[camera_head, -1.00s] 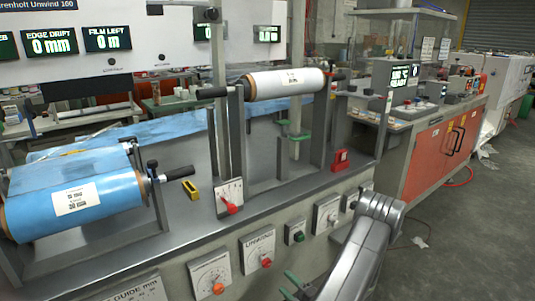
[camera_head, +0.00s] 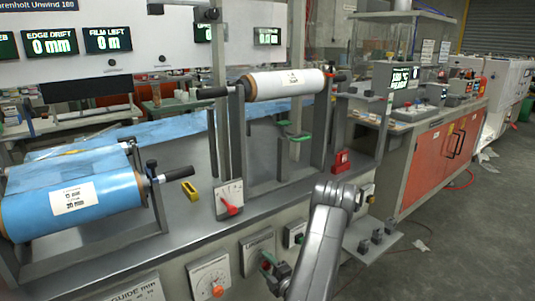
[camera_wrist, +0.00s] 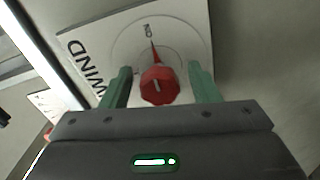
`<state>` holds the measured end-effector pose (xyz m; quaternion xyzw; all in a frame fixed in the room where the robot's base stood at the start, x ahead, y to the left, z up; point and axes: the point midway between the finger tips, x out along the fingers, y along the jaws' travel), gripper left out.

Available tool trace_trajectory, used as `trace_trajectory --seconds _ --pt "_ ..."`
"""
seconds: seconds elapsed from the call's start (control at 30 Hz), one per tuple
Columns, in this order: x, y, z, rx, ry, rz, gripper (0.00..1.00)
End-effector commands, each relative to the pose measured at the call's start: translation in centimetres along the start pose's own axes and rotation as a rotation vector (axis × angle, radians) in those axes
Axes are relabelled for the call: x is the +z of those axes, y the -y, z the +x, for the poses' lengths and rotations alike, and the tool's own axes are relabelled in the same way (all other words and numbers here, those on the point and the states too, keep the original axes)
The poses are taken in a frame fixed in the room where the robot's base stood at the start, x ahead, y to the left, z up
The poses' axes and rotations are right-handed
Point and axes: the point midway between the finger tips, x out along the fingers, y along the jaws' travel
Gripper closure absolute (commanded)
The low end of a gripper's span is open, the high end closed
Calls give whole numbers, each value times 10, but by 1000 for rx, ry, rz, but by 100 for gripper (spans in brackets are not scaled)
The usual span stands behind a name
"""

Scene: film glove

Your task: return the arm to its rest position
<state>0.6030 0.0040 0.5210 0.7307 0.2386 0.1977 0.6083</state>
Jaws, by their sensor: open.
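My gripper (camera_wrist: 159,74) is open, with its two green fingers on either side of a red knob (camera_wrist: 160,86) in the wrist view. The knob sits on a white dial plate (camera_wrist: 190,30) lettered "WIND". The fingers look apart from the knob; how far its face lies beyond the tips is hard to tell. In the head view my gripper (camera_head: 268,265) is in front of the machine's front panel, over the lower part of the "UNWIND" plate (camera_head: 258,241). My grey arm (camera_head: 325,235) is bent, its elbow raised at the panel's right part.
The machine's front edge (camera_head: 270,202) runs just above the dials. A red-pointer gauge (camera_head: 229,199), a blue film roll (camera_head: 75,205) and a white roll (camera_head: 285,84) stand above it. A small grey shelf (camera_head: 385,243) juts out right of my arm. The floor (camera_head: 460,240) at right is mostly clear.

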Motion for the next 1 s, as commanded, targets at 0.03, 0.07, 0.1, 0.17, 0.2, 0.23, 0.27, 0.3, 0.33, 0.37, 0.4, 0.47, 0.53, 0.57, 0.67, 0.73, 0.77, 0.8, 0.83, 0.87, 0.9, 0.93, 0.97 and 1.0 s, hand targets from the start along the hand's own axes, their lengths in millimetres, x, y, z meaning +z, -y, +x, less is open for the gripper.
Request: trace_trajectory --seconds 0.03,0.07,0.1,0.17,0.2,0.23,0.27,0.3,0.33,0.37,0.4,0.47,0.53,0.57,0.67,0.73,0.77,0.8,0.83,0.87,0.9,0.93,0.97,1.0 --pt "1 2 -1 0 2 -38 45" --pt "1 2 -1 0 2 -63 45" --pt "1 2 -1 0 2 -96 45" --pt "1 2 -2 0 2 -148 45" --pt "1 2 -2 0 2 -181 45" --pt "1 2 -2 0 2 -207 45" --pt "1 2 -2 0 2 -232 45" --pt "1 1 -2 1 2 -266 45" --pt "1 1 -2 1 2 -291 45" --pt "1 2 -2 0 2 -316 45" --pt "1 2 -2 0 2 -350 45" --pt "1 2 -2 0 2 -400 45" --pt "1 1 -2 0 2 -459 45" --pt "1 1 -2 0 2 -485 45" --pt "1 1 -2 0 2 -570 45" --pt "1 1 -2 0 2 -629 45" --pt "1 1 -2 0 2 -654 45" --pt "1 1 -2 0 2 -689 45" --pt "1 1 -2 0 2 -715 45" --pt "1 1 -2 0 2 -741 45" --pt "1 2 -2 0 2 -775 45" --pt "0 2 -2 -1 2 -799 45" --pt "0 2 -2 -1 2 -825 45" --pt "0 1 -2 -1 2 -860 45"
